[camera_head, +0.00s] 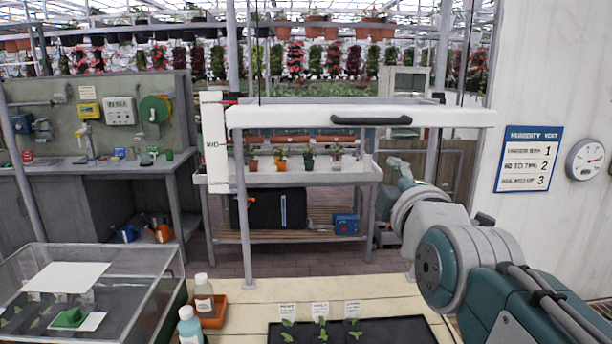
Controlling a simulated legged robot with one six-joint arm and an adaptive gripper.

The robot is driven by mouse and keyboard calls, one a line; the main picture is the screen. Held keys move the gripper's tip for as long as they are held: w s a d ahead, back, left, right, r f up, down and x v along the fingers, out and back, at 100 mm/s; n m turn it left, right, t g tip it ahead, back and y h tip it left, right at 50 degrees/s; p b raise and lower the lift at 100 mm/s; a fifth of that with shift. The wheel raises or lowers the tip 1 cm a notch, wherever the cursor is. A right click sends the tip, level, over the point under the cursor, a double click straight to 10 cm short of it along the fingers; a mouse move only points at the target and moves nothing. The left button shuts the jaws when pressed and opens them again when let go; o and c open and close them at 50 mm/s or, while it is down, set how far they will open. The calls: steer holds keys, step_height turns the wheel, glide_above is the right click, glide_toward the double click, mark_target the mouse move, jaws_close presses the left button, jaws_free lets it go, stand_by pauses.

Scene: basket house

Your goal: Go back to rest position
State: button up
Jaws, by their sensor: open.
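My arm reaches in from the lower right, its teal and white links stretched forward to the right of the middle. My gripper (386,237) shows only as a small dark part beyond and below the arm links, largely hidden by them. It is open, and I see nothing held in it. It appears clear of the near bench (257,291), but its exact distance from the shelf behind is hard to tell.
A black seedling tray (400,330), an orange tray (213,318) with bottles, and a clear-walled box (150,262) occupy the near bench. A white-topped frame with a dark handle (371,120) spans above. A white wall (555,80) stands right.

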steer(key=s+f+m+g, duration=0.6)
steer(key=s+f+m, duration=0.2)
steer(key=f, duration=0.5)
steer(key=s+f+m+g, duration=0.6)
steer(key=s+f+m, duration=0.1)
steer(key=f, duration=0.7)
steer(key=shift+s+d+f+m+g, duration=0.15)
steer(key=shift+s+f+m+g, duration=0.2)
steer(key=shift+s, duration=0.4)
steer(key=shift+r, duration=0.15)
